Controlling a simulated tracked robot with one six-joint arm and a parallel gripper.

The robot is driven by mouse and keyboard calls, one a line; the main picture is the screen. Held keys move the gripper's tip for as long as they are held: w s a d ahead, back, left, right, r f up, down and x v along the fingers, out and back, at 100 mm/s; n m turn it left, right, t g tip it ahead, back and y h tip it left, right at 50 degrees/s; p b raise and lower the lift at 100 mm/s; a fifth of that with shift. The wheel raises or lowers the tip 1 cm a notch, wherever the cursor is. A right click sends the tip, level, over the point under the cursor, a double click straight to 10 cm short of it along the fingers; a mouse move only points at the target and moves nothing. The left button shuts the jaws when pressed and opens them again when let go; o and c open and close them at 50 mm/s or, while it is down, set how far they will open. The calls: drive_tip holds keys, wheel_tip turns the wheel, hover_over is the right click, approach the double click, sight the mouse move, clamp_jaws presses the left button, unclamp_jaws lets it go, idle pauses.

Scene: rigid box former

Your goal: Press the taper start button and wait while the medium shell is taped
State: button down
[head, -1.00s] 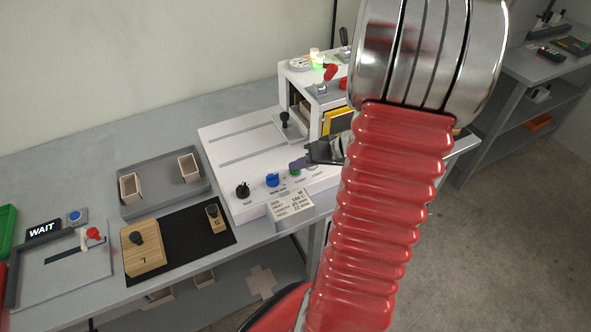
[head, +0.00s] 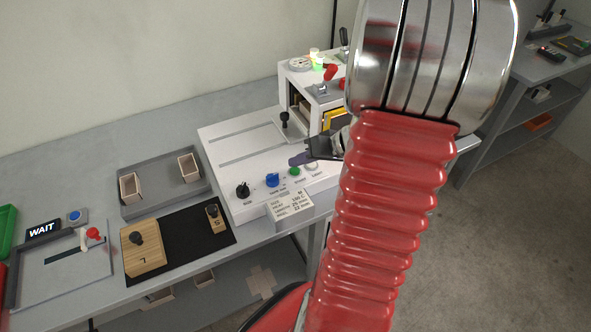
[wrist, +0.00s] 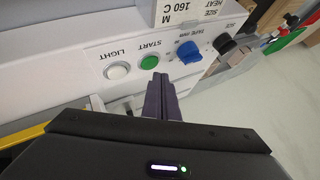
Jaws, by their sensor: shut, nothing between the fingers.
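The white taper machine (head: 240,140) stands on the bench. Its green START button (head: 295,171) shows on the front panel, and also in the wrist view (wrist: 150,62). My gripper (head: 298,160) is shut and empty. In the head view its tips are over the panel, just above the green button. In the wrist view the closed fingers (wrist: 161,82) point at the panel just below the green button, apart from it as far as I can tell. A blue TAPE knob (wrist: 189,52) and a white LIGHT button (wrist: 117,71) flank it. I cannot make out a medium shell inside the taper.
A label card (head: 290,204) hangs at the panel's front. A grey tray (head: 150,204) holds two small open shells. Wooden blocks L (head: 143,255) and S (head: 213,218) lie on a black mat. A WAIT sign (head: 43,231) stands at left. My red arm hides the right side.

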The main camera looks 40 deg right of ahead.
sight(299, 172)
drive_tip(key=shift+r, duration=2.5)
